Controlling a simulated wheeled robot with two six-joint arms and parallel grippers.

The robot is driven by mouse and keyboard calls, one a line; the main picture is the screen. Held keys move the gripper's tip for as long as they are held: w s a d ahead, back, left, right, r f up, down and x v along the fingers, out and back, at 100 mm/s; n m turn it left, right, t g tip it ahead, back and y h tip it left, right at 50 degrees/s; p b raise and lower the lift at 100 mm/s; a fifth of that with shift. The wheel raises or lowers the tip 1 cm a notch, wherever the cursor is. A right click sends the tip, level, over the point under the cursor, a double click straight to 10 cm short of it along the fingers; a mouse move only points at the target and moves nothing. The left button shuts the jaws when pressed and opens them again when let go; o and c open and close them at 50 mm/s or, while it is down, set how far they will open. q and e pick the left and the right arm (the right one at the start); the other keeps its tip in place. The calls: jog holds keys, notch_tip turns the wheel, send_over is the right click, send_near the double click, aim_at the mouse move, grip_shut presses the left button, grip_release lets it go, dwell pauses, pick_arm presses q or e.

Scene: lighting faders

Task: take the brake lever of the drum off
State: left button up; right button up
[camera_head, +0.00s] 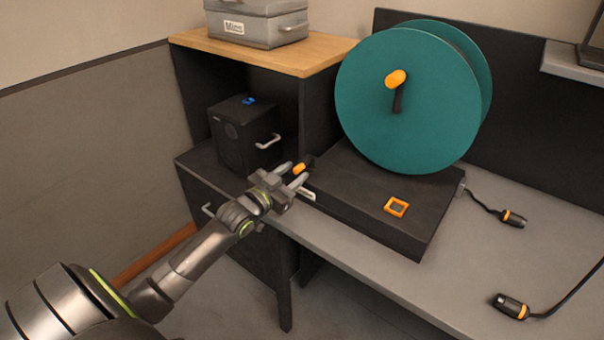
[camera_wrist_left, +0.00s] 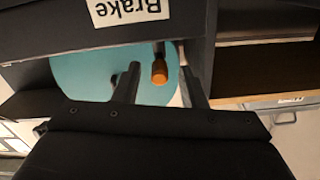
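The teal drum (camera_head: 405,105) stands on a black base (camera_head: 350,195) on the grey bench. The brake lever (camera_head: 300,168), with an orange grip, sticks out at the base's left end, near a white label. In the left wrist view the label (camera_wrist_left: 130,10) reads "Brake" upside down, and the orange grip (camera_wrist_left: 159,72) shows between the finger ends with the teal drum behind. My left gripper (camera_head: 292,174) is open at the lever, its fingers on either side of the grip with gaps visible. The lever's pivot is largely hidden. My right gripper is not in view.
The drum's crank has an orange knob (camera_head: 395,79). An orange square frame (camera_head: 396,207) is on the base. A black box with a handle (camera_head: 240,135) sits in the cabinet at left. Two cable connectors (camera_head: 511,306) lie on the bench at right. A grey case (camera_head: 257,22) stands on the wooden top.

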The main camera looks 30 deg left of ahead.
aim_at(302, 167)
pick_arm(q)
jog(key=shift+w+d+b, duration=0.2)
jog(key=shift+w+b, duration=0.2)
jog(key=shift+w, duration=1.7)
grip_shut()
